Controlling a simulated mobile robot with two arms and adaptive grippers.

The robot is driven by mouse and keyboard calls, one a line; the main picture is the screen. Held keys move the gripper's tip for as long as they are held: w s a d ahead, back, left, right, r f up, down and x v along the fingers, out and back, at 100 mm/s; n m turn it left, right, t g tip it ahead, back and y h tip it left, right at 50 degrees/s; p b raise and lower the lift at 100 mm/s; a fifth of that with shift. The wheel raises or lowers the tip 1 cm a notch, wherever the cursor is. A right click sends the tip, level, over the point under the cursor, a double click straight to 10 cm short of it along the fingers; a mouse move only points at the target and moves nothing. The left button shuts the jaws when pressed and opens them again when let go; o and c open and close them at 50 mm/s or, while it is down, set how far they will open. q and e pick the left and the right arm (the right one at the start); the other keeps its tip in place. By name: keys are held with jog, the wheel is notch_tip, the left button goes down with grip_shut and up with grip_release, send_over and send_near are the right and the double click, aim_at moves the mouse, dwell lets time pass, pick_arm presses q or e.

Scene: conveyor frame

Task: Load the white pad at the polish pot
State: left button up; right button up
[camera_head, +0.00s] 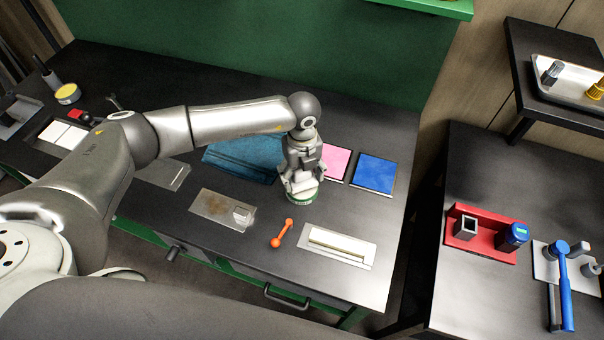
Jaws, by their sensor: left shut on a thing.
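My left gripper (301,180) points down over the middle of the dark bench and is shut on a pale thing, which I take to be the white pad; the fingers hide most of it. Directly below the fingertips is the green and white polish pot (302,201). The gripper covers its top, so I cannot tell whether the pad touches the polish. My right gripper does not show.
Pink (337,162) and blue (375,174) squares lie right of the gripper, a teal cloth (240,160) left. An orange double-ended tool (282,233), a metal plate (212,206) and a pale tray (362,256) lie in front. A red holder (482,248) stands on the right table.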

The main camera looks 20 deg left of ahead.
aim_at(302, 172)
pick_arm(q)
jog(key=shift+r+p, duration=1.5)
jog(key=shift+r, duration=1.05)
jog(key=shift+s+m, duration=0.1)
jog(key=shift+m, duration=0.3)
jog(key=m, duration=0.2)
jog(key=s+r+m+b, duration=0.1)
jog(key=m, duration=0.1)
jog(key=shift+r, duration=0.15)
jog(key=m, duration=0.1)
jog(key=s+r+m, duration=0.1)
jog(key=m, duration=0.3)
jog(key=shift+s+r, duration=0.25)
jog(key=shift+s, duration=0.05)
jog(key=s+a+r+m+b, duration=0.2)
jog(key=s+r+m, duration=0.2)
jog(key=m, duration=1.3)
jog(key=s+a+r+m+b, duration=0.2)
jog(key=s+r+m, duration=0.2)
jog(key=m, duration=1.3)
jog(key=s, duration=0.3)
jog(key=shift+r, duration=0.2)
